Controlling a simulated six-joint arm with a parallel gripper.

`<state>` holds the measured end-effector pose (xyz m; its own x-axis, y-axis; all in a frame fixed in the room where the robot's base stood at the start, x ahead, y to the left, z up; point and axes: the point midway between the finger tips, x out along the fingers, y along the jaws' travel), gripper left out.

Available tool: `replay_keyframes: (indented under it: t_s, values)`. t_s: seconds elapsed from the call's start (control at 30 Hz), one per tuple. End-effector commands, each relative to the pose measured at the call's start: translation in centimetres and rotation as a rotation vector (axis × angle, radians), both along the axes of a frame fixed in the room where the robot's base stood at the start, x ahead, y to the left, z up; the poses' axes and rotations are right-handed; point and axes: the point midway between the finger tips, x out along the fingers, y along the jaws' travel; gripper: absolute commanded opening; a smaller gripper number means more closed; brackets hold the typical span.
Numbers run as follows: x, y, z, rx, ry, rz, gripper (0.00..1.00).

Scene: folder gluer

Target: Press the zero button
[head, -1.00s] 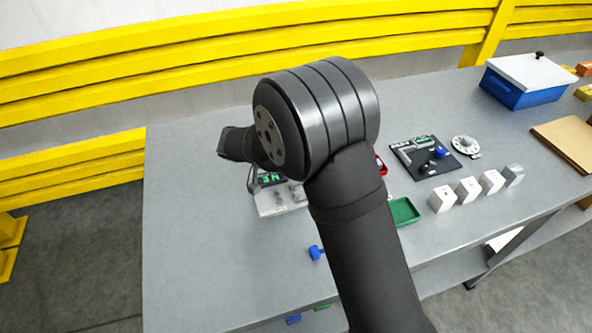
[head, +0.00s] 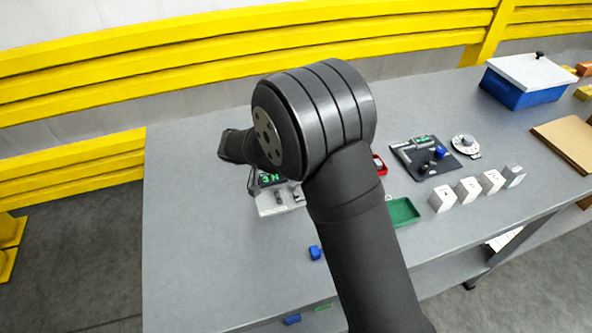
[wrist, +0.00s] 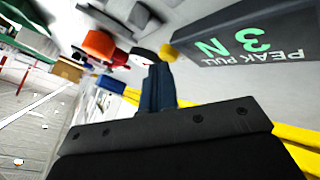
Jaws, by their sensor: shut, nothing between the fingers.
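A force gauge with a dark display (wrist: 245,45) is at the upper right of the wrist view, close to my gripper. Green figures "3 N" and the words "PEAK PULL" show on it, turned over. In the head view the grey gauge base (head: 275,202) stands on the table, partly behind my arm. My gripper (wrist: 160,68) has its dark fingers shut and empty, with the tips near a small yellow part (wrist: 168,52). An orange-red part (wrist: 99,45) lies left of the tips. I cannot tell which part is the zero button, or whether the tips touch anything. My arm hides the fingers in the head view.
A green tray (head: 402,212), white blocks (head: 468,190) and a black plate with small parts (head: 425,160) are to the right. A blue box with a white lid (head: 522,82) is at the far right. The table's left part is clear.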

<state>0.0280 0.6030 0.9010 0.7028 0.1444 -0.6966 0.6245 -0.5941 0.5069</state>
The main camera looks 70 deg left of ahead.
Motion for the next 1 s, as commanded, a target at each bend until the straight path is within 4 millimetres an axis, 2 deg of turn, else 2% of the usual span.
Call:
replay_keyframes:
  t_s: [0.47, 0.8, 1.0]
  values:
    - [0.0, 0.0, -0.2, -0.001, 0.000, 0.000, 0.00]
    - [0.0, 0.0, 1.3, 0.000, 0.001, 0.001, 0.00]
    - [0.0, 0.0, 1.5, -0.001, 0.001, -0.001, 0.00]
